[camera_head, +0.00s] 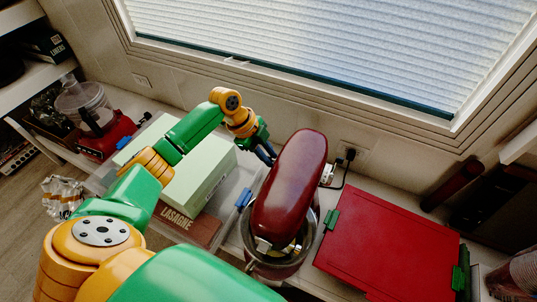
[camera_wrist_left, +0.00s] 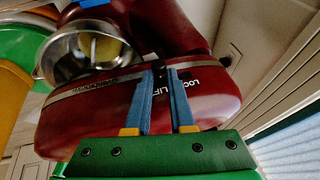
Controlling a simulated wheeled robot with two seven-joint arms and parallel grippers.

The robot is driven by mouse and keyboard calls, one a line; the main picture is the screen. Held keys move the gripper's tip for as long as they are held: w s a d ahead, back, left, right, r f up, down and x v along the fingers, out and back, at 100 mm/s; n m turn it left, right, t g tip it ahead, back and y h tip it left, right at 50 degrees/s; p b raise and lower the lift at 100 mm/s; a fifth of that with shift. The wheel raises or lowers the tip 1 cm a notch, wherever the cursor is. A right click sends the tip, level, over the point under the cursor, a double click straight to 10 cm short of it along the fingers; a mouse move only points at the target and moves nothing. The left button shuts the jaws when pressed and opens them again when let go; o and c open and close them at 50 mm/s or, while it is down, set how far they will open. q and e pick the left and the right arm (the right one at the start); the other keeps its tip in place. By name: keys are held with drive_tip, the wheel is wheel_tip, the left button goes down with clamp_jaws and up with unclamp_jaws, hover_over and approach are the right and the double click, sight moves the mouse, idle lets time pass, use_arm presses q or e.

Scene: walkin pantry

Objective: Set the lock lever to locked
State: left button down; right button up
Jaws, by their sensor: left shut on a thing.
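The dark red stand mixer (camera_head: 290,185) stands on the counter with its head over a metal bowl (camera_head: 256,270). In the left wrist view, the mixer (camera_wrist_left: 95,118) fills the middle, with its metal bowl (camera_wrist_left: 60,62) at upper left. A small dark lock lever (camera_wrist_left: 159,68) sits on its side by white LOCK and LIFT lettering. My left gripper (camera_wrist_left: 165,78) is shut on the lever, with its blue fingers on either side. In the head view, my left gripper (camera_head: 268,155) reaches the mixer's far left side. The lever is hidden there. My right gripper is not in view.
A pale green box (camera_head: 205,165) and a lasagne box (camera_head: 190,226) lie left of the mixer in a clear bin. A red case (camera_head: 385,240) lies close on its right. A wall outlet (camera_head: 350,152) with a plugged cord and a window (camera_head: 330,45) are behind.

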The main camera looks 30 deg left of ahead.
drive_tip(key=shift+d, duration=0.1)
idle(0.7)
use_arm(q)
drive_tip(key=shift+w+a+r+b, duration=0.1)
drive_tip(key=shift+w+b, duration=0.55)
drive_tip(key=shift+w, duration=0.6)
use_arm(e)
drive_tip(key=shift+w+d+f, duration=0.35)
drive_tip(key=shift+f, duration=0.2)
use_arm(q)
drive_tip(key=c, duration=0.8)
unclamp_jaws()
drive_tip(key=shift+w, duration=0.1)
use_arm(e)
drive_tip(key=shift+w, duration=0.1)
use_arm(q)
drive_tip(key=p+v, duration=0.2)
drive_tip(key=v, duration=0.5)
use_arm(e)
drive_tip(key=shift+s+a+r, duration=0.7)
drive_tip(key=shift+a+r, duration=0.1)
